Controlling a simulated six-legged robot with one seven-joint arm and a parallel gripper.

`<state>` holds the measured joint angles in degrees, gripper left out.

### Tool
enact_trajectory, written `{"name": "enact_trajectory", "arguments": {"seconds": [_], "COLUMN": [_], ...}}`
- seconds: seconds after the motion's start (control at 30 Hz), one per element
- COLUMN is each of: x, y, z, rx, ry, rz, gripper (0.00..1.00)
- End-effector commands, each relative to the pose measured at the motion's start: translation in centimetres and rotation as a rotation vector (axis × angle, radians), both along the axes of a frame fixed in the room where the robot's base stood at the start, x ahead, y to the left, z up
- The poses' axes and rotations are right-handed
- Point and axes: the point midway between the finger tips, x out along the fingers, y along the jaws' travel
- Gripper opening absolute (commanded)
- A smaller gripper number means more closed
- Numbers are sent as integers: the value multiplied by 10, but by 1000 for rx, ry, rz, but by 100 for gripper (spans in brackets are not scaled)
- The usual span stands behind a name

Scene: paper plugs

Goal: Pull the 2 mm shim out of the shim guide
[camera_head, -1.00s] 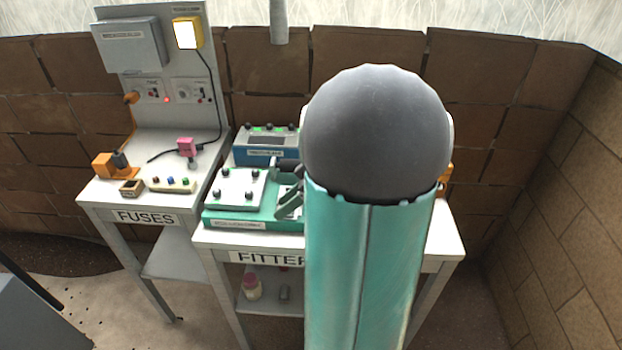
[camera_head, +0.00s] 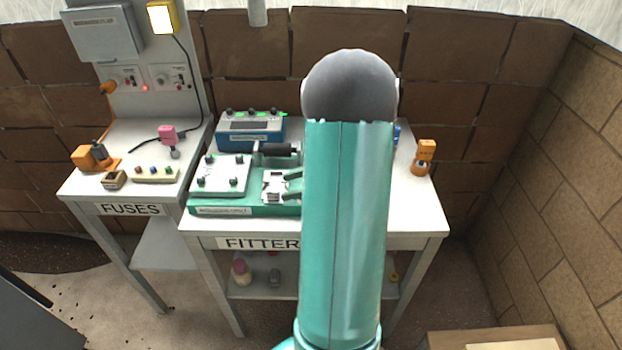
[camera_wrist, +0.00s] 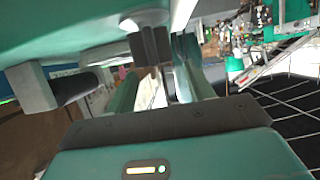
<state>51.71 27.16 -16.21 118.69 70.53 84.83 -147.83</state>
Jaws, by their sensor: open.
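My gripper (camera_wrist: 160,64) is open in the wrist view, its two green fingers reaching up toward a dark grey block (camera_wrist: 150,45) beside the green fixture (camera_wrist: 70,28). I cannot tell whether they touch it. In the head view the green fixture (camera_head: 232,209) on the FITTER table carries a white plate (camera_head: 222,178) with dark knobs and a light metal piece (camera_head: 274,187), possibly the shim guide. My arm hides the fixture's right side and most of my gripper. I cannot pick out the 2 mm shim for certain.
A black cylinder (camera_head: 281,149) on a grey block stands behind the metal piece. A blue box (camera_head: 249,132) is at the table's back. An orange object (camera_head: 424,158) stands at its right. The FUSES table (camera_head: 130,195) is at left. Bare tabletop (camera_head: 415,215) shows right of my arm.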

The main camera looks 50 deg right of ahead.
Motion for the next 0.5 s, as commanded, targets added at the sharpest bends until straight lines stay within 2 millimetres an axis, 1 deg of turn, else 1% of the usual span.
{"name": "enact_trajectory", "arguments": {"seconds": [0.03,0.1,0.23,0.33,0.5], "x": [8,16,30,37,42], "y": [6,13,24,29,32], "z": [-4,-8,-16,-20,-22], "rx": [1,0,2,0,1], "ry": [1,0,1,2,1], "rz": [3,3,2,1,0], "gripper": [53,53,53,53,53]}}
